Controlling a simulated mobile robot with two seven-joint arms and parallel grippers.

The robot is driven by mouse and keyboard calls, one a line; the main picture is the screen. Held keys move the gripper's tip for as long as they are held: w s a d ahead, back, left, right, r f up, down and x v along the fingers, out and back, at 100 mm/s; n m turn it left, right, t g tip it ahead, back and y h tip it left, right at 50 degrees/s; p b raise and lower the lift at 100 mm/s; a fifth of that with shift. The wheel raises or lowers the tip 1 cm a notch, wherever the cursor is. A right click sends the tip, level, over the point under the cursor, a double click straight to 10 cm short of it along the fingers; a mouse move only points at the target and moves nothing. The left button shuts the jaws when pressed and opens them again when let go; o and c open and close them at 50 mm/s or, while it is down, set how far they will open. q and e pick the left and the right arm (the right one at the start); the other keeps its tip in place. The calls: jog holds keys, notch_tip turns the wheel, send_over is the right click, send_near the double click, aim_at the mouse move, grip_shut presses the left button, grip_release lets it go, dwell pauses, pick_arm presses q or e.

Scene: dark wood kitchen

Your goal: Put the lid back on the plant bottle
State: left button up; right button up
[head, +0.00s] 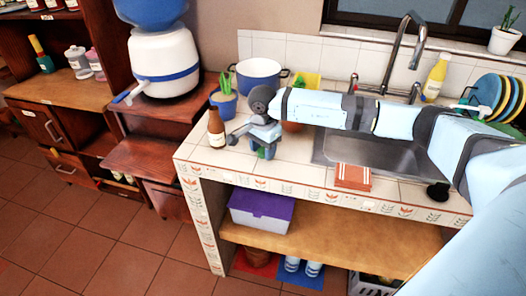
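A brown bottle (216,129) with a pale label stands upright near the left end of the tiled counter. Its top is narrow; I cannot tell whether a lid is on it. My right gripper (262,154) reaches in from the right and hangs over the counter, just right of the bottle and apart from it. A small dark green patch shows at its fingertips; I cannot tell whether it is held or behind them. A small black round object (437,191) lies at the counter's front right; I cannot tell whether it is a lid. My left gripper is out of view.
A blue pot with a plant (223,104) and a white-and-blue cooking pot (258,75) stand behind the bottle. A terracotta pot (292,127) is partly hidden by my arm. The sink (380,153), a red-brown block (353,177) and a yellow bottle (435,77) are to the right.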

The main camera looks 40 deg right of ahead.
aim_at(263, 150)
jog(key=c, duration=0.5)
notch_tip(263, 150, up, 20)
jog(key=shift+r, duration=0.1)
dwell(0.4)
